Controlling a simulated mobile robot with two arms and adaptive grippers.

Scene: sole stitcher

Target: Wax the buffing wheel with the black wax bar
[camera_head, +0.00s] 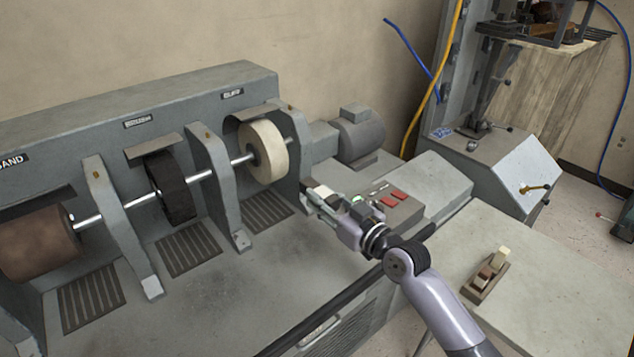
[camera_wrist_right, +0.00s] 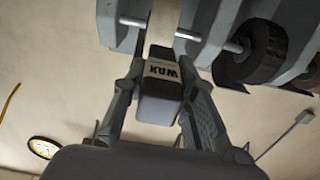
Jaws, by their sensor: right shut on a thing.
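The cream buffing wheel (camera_head: 268,152) sits on the shaft under the BUFF sign, at the right end of the machine. It also shows at the top of the right wrist view (camera_wrist_right: 163,20). My right gripper (camera_head: 332,204) is in front of and to the right of the wheel. It is shut on a wax bar (camera_wrist_right: 160,98), a dark grey block with a pale band lettered WAX. In the head view the bar looks apart from the wheel; in the wrist view it lines up with the wheel. My left gripper is not in view.
A black brush wheel (camera_head: 172,188) and a brown sanding drum (camera_head: 40,243) share the shaft, with grey dividers between. A wooden holder (camera_head: 484,279) with a pale block stands on the right table (camera_head: 560,300). Red buttons (camera_head: 393,197) lie beside my right gripper.

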